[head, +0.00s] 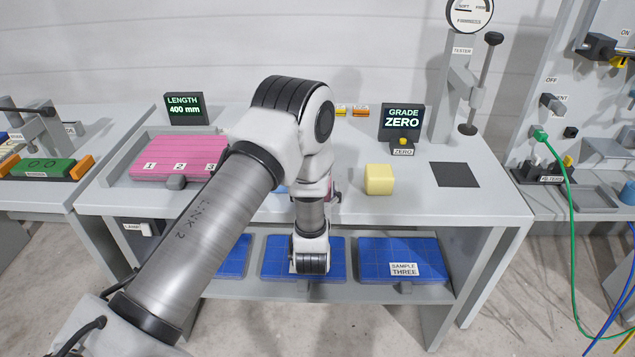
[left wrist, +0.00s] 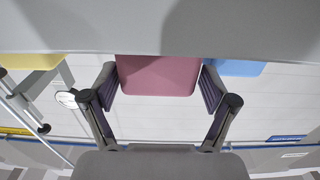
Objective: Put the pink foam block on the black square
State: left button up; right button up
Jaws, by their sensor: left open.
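The pink foam block (left wrist: 157,76) rests on the table, seen in the left wrist view, which is upside down. My left gripper (left wrist: 158,84) is open, with one finger on each side of the block. I cannot tell whether the fingers touch it. In the head view my own arm hides the gripper and nearly all of the block. The black square (head: 455,175) lies bare on the right part of the table. My right gripper is not in view.
A yellow block (head: 379,179) stands between my arm and the black square. A blue block (left wrist: 236,67) is on the pink block's other side. The tester post (head: 447,95) rises behind the square. A pink slab tray (head: 180,157) is at left.

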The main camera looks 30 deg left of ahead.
pick_arm(q)
jog(key=shift+x, duration=0.75)
jog(key=shift+w+a, duration=0.1)
jog(key=shift+w, duration=0.25)
jog(key=c, duration=0.5)
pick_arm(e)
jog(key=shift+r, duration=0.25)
pick_arm(q)
jog(key=shift+c, duration=0.2)
